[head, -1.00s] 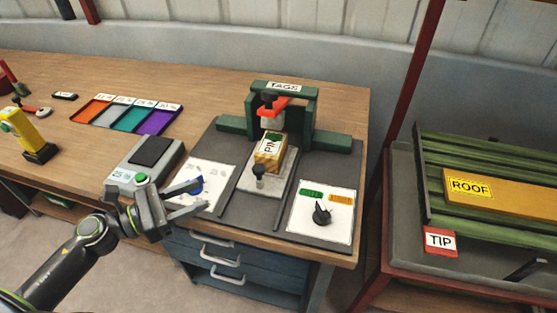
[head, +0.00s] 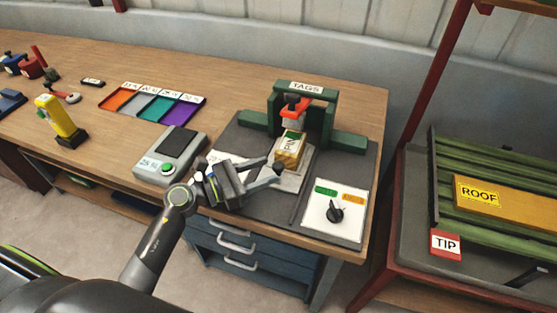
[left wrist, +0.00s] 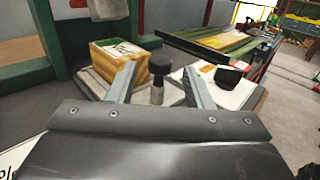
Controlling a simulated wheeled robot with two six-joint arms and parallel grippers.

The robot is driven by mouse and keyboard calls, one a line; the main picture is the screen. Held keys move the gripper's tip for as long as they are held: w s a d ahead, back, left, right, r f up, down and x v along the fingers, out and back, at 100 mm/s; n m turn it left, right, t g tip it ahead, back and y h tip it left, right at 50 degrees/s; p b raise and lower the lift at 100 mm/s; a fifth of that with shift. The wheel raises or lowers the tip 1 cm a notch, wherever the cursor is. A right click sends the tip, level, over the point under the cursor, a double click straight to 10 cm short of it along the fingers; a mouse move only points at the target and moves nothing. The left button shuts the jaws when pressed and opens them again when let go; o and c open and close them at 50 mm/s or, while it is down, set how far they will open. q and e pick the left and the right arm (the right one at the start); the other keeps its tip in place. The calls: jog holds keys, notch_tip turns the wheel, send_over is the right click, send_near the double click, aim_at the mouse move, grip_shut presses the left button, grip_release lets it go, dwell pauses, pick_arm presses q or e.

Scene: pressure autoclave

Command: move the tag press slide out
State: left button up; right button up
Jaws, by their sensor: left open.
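The green tag press (head: 326,112), labelled TAGS, stands at the back of the dark mat with a red-orange part in its middle. Its pale slide plate (head: 292,182) carries a yellow wooden block (head: 288,152) with a PIN label, in front of the press. My left gripper (head: 270,170) is open at the plate's front left. In the left wrist view, the slide's black knob (left wrist: 160,62) on a metal post stands between my open fingers (left wrist: 160,88), with gaps on both sides. In the head view my gripper largely hides the knob. My right gripper is not in view.
A white panel with a black dial (head: 335,213) lies right of the slide. A grey device with a green button (head: 168,168) and a coloured tray (head: 153,104) stand left. A red-framed rack with a ROOF board (head: 480,193) is at the right.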

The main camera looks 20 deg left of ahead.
aim_at(278, 165)
pick_arm(q)
jog(key=shift+p+x, duration=0.5)
jog(key=shift+x, duration=1.8)
grip_shut()
